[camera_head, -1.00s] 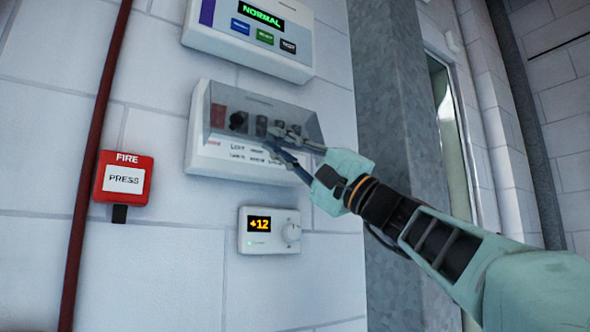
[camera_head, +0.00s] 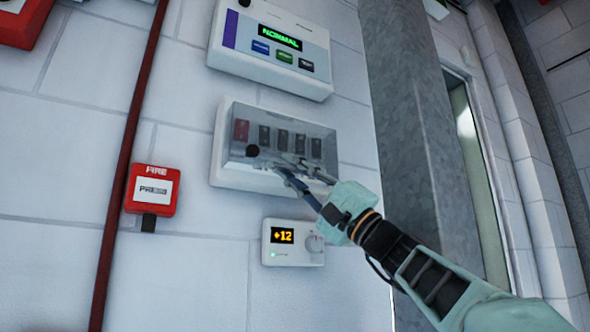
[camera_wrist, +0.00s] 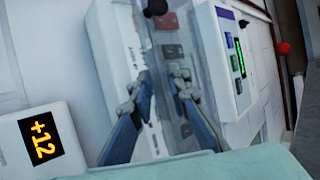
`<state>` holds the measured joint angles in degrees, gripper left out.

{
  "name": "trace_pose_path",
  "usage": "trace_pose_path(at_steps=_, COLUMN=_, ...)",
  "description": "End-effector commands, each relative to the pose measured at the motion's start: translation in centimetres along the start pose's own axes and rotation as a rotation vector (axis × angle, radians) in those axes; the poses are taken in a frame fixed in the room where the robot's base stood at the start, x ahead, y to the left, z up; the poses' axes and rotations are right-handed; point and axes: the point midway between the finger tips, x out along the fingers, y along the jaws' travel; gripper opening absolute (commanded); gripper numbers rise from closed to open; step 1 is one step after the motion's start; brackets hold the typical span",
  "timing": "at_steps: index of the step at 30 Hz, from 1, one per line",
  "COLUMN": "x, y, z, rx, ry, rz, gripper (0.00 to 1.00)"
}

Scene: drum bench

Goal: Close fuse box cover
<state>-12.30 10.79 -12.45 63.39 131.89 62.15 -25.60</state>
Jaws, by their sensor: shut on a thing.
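The white fuse box (camera_head: 222,172) hangs on the wall. Its clear cover (camera_head: 290,122) lies over a red fuse (camera_head: 241,130) and a row of dark fuses. A round black knob (camera_head: 252,150) shows at the cover's lower left; the knob is also at the top of the wrist view (camera_wrist: 155,7). My gripper (camera_head: 288,167) is at the cover's lower edge, right of the knob. In the wrist view, my gripper's fingers (camera_wrist: 160,82) stand on either side of the clear cover and are shut on it. Whether the cover touches the box along its lower edge cannot be told.
A panel reading NORMAL (camera_head: 279,38) is above the box. A thermostat reading +12 (camera_head: 293,243) is below it. A red fire press box (camera_head: 151,189) and a red pipe (camera_head: 127,150) are to the left. A grey column (camera_head: 405,130) stands to the right.

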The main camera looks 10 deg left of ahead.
Motion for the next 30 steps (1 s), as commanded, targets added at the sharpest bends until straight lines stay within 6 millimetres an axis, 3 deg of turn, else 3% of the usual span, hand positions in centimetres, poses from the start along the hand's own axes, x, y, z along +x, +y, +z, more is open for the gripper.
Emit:
trace_pose_path(at_steps=1, x=0.4, y=-0.3, z=-0.2, rx=0.01, ry=0.009, rz=-0.005, gripper=0.0)
trace_pose_path(at_steps=2, x=0.4, y=-0.3, z=-0.2, rx=0.01, ry=0.009, rz=-0.005, gripper=0.18)
trace_pose_path(at_steps=5, x=0.4, y=-0.3, z=-0.2, rx=0.009, ry=0.009, rz=-0.004, gripper=0.28)
trace_pose_path(at_steps=19, x=0.3, y=-0.6, z=-0.1, rx=0.011, ry=0.005, rz=0.019, gripper=0.28)
trace_pose_path(at_steps=26, x=0.1, y=-2.6, z=0.0, rx=0.045, ry=0.005, rz=0.106, gripper=0.28)
trace_pose_path(at_steps=30, x=-0.3, y=-5.3, z=0.2, rx=0.053, ry=0.006, rz=0.117, gripper=0.28)
